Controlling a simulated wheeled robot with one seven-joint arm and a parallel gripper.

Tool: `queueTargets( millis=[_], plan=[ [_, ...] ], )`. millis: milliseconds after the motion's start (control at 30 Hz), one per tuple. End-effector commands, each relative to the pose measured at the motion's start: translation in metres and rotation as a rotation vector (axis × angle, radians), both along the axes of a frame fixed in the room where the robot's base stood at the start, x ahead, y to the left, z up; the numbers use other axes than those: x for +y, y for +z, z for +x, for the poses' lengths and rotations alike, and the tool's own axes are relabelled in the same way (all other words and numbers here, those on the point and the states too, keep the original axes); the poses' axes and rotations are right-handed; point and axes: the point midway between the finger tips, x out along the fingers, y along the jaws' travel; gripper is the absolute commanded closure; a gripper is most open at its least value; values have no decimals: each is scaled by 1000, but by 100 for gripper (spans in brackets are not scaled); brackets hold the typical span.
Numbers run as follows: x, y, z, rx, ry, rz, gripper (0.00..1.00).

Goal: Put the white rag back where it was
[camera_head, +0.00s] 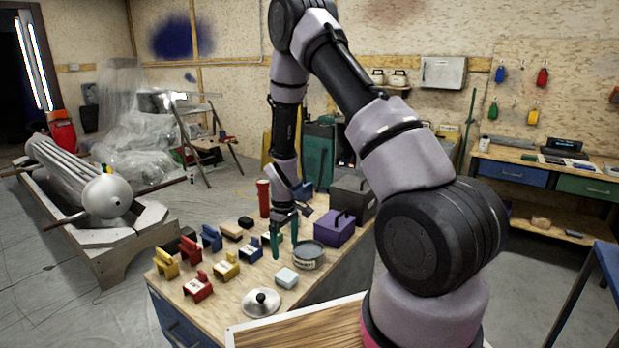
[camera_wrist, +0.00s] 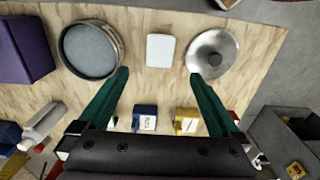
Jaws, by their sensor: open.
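A small white folded square (camera_head: 287,277), which looks like the white rag, lies flat on the wooden workbench top (camera_head: 325,268). It sits between a round grey tin (camera_head: 309,256) and a silver lid with a black knob (camera_head: 261,302). In the wrist view the white rag (camera_wrist: 160,50) lies just beyond the fingertips, apart from them. My gripper (camera_head: 285,248) points down over the bench with its green fingers spread. In the wrist view my gripper (camera_wrist: 159,75) is open, with nothing between its fingers.
A purple box (camera_head: 334,229) stands behind the tin. Several yellow, red and blue blocks, including a red one (camera_head: 197,288), crowd the bench's left side. A red cylinder (camera_head: 263,198) stands at the back. Bare wood surrounds the rag.

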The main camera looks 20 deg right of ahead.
Motion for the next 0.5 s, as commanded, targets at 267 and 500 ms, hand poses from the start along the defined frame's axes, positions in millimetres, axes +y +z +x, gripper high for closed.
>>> queueTargets(
  millis=[267,500],
  plan=[
    [-5,82,11,-73,-122,41,1],
    [-20,216,-6,-183,-343,124,1]
  ],
)
